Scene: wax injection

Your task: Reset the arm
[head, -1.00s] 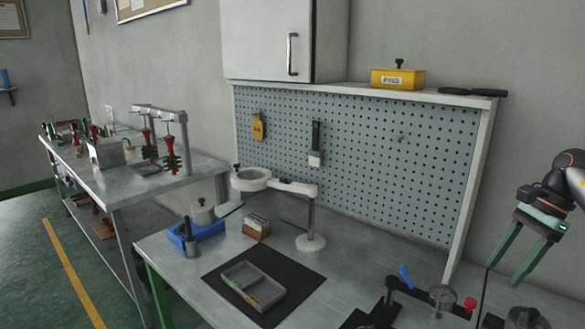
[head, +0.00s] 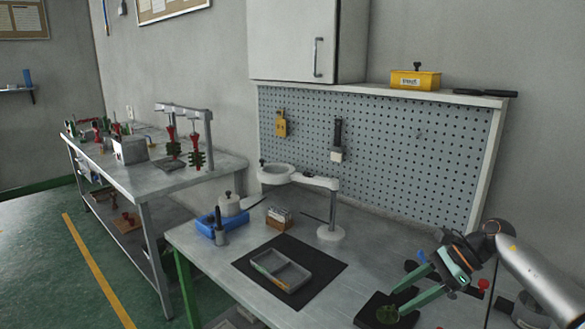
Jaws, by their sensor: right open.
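My right gripper (head: 397,297) shows at the lower right of the head view, with its arm coming in from the right edge. Its two green fingers are spread apart and point down and to the left. The fingertips are near a dark square block (head: 376,316) with a round greenish part on it; I cannot tell whether they touch it. Nothing is visibly held between the fingers. My left gripper is not in view.
A grey divided tray (head: 296,276) sits on a black mat (head: 322,287) on the workbench. A white ring-topped stand (head: 331,233), a blue holder (head: 207,226) and a pegboard (head: 385,160) are behind. Clamp-like parts near my right arm are partly hidden. A second bench (head: 215,170) stands left.

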